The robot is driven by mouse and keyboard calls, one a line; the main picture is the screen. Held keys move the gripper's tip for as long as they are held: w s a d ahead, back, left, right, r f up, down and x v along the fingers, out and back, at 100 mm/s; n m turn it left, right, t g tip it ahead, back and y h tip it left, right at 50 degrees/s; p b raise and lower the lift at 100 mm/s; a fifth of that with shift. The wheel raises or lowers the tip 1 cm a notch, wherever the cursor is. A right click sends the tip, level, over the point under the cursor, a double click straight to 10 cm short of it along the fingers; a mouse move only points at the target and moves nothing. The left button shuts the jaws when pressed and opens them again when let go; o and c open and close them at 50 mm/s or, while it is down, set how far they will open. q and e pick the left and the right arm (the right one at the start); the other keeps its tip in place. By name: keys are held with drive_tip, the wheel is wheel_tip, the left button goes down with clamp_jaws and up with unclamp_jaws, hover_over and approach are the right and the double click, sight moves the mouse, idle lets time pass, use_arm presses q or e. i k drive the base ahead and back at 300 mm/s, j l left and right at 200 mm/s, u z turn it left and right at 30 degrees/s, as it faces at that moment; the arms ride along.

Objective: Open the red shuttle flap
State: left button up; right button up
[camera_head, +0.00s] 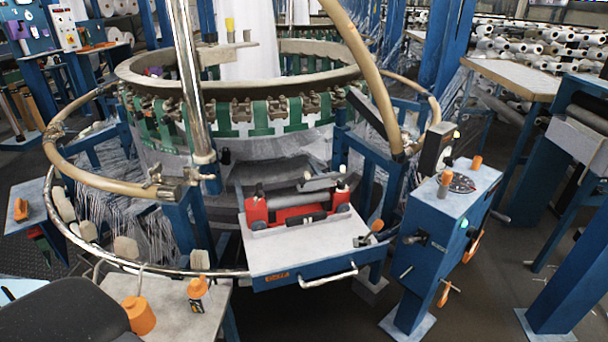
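The red shuttle (265,211) sits on a light grey shelf (300,248) at the front of the circular loom, near the middle of the head view. Its red body holds a dark grey cylinder lying lengthwise, with small black and white parts at both ends. A grey arm-like piece sits above its right end. I cannot pick out the flap clearly or tell whether it is open. Neither of my grippers is in view.
A tan ring rail (104,203) and a chrome hoop surround the loom, with a chrome post (187,80) at left. A blue control box (449,225) stands right of the shelf. A table (172,303) with orange items is at lower left.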

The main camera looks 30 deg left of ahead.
sight(303, 186)
drive_tip(key=i+l+u, duration=0.1)
drive_tip(key=i+u, duration=0.25)
drive_tip(key=i, duration=0.15)
drive_tip(key=i+l+u, duration=0.3)
drive_tip(key=i, duration=0.2)
